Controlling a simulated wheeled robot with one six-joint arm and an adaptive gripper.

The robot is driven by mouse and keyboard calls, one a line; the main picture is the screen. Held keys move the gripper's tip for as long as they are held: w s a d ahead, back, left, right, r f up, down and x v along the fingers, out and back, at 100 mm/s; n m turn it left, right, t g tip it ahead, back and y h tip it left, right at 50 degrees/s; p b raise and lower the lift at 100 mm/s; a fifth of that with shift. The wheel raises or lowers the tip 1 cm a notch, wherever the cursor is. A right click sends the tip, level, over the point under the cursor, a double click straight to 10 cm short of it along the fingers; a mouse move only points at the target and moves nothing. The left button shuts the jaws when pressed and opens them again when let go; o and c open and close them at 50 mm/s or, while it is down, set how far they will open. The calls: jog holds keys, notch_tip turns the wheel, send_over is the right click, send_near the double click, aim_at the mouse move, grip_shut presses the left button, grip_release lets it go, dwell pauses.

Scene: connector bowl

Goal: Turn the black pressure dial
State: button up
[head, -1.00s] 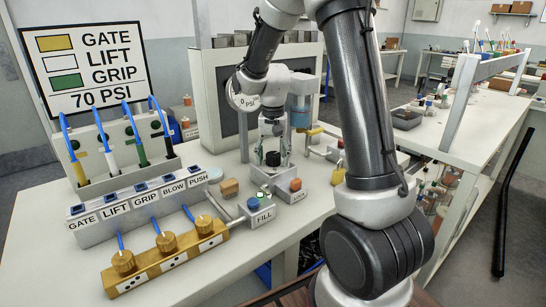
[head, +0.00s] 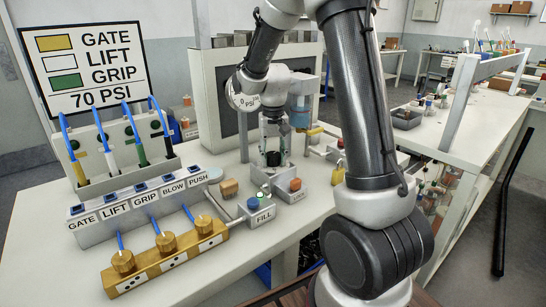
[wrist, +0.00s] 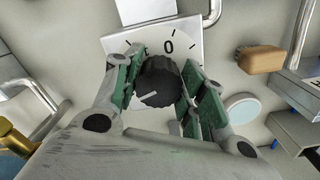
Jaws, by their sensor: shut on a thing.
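The black pressure dial (wrist: 158,80) is a ribbed round knob on a white scale plate (wrist: 190,40) marked with a 0 and tick lines. Its white pointer line faces the lower left in the wrist view. My gripper (wrist: 163,90) is shut on the dial, with one green-padded finger on each side. In the head view, my gripper (head: 272,146) points down over the dial (head: 273,158), and its fingers partly hide it.
A sign (head: 84,67) reads GATE, LIFT, GRIP, 70 PSI. A labelled switch row (head: 140,205), a brass manifold (head: 165,258) with blue tubes and a FILL block (head: 258,213) stand on the bench's left.

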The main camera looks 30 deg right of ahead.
aim_at(274, 155)
jog(key=shift+n, duration=1.2)
jog(key=o, duration=1)
jog(key=shift+o, duration=0.2)
notch_tip(274, 155, up, 12)
